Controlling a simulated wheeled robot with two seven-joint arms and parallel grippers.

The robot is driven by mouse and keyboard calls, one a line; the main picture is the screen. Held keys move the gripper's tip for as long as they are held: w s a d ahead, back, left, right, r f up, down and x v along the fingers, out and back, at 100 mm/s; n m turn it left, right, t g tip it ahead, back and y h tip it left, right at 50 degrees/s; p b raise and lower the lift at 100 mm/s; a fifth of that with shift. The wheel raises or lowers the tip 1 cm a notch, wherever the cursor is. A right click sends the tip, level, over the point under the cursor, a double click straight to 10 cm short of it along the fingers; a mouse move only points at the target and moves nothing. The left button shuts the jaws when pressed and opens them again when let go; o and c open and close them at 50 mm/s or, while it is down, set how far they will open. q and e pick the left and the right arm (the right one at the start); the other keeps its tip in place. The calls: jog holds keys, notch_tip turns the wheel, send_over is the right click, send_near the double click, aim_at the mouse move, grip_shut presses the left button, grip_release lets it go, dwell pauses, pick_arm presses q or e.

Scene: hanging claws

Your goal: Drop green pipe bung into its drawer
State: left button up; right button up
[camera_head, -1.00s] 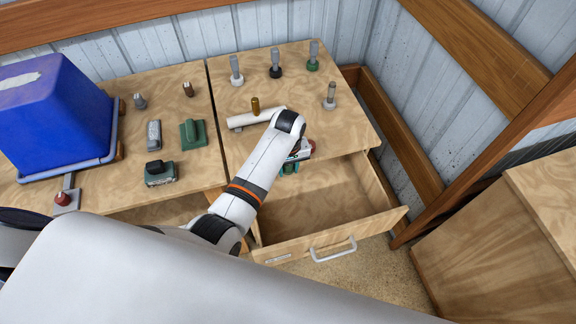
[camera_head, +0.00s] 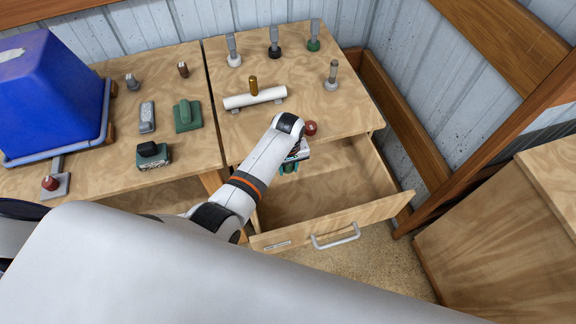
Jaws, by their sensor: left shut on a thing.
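My left gripper (camera_head: 290,164) is over the back left part of the open drawer (camera_head: 330,222), mostly hidden by my own wrist. It is shut on a small green thing, seemingly the green pipe bung (camera_head: 288,168), of which only a little shows beneath the jaws. The drawer is pulled out from under the right table, and its visible floor looks bare. Its front has a light handle and a small label. My right gripper is not in view.
A red knob (camera_head: 310,128) sits at the right table's front edge, close to my wrist. A white pipe (camera_head: 255,98) and several upright grey-stemmed pieces (camera_head: 274,45) stand behind. A blue bin (camera_head: 50,95) and green blocks (camera_head: 187,116) are on the left table.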

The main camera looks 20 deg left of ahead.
pick_arm(q)
jog(key=shift+f, duration=0.35)
jog(key=o, duration=1.1)
jog(key=shift+c, duration=0.2)
jog(key=shift+r, duration=0.1)
